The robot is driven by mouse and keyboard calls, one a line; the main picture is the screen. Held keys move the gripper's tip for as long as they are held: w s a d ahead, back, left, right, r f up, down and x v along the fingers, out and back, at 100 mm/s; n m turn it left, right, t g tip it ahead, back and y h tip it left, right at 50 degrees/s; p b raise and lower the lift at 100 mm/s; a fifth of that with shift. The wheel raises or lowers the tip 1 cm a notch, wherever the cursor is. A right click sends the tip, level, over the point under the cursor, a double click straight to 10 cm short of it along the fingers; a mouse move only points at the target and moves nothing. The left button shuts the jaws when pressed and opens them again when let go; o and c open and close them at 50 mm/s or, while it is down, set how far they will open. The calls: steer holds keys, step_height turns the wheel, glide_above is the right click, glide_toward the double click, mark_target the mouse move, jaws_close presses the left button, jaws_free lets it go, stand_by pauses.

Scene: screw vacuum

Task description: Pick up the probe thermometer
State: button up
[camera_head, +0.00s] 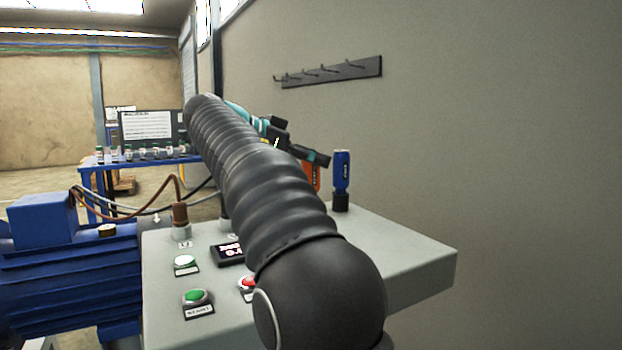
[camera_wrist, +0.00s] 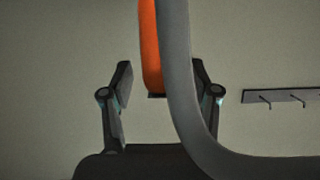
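An orange handheld item (camera_head: 313,176), which looks like the probe thermometer, stands at the back of the grey cabinet top, partly hidden behind my arm and gripper. In the wrist view its orange body (camera_wrist: 150,45) appears between my fingers, with a dark lower end. A grey curved band (camera_wrist: 180,75), perhaps a cable, crosses in front of it and hides its right side. My gripper (camera_wrist: 162,70) is open, with a visible gap between the left finger and the orange body. In the head view my gripper (camera_head: 318,158) is just above or beside the orange item.
A blue-handled tool (camera_head: 341,172) stands upright in a dark holder just right of the orange item. The cabinet top (camera_head: 395,245) is clear at right. Buttons, a display and a brown cable plug (camera_head: 180,215) are at left. A hook rail (camera_head: 335,72) hangs on the wall.

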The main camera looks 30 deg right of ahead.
jaws_close()
steer(key=shift+r, duration=0.55)
step_height(320, 180, up, 3)
steer(key=shift+r+p, duration=0.2)
steer(key=shift+p, duration=0.55)
steer(key=s+d+r, duration=0.6)
steer(key=s, duration=0.3)
steer(key=shift+s+d+r+b, duration=0.2)
steer(key=shift+s+r+b, duration=0.05)
steer(key=shift+s+b, duration=0.15)
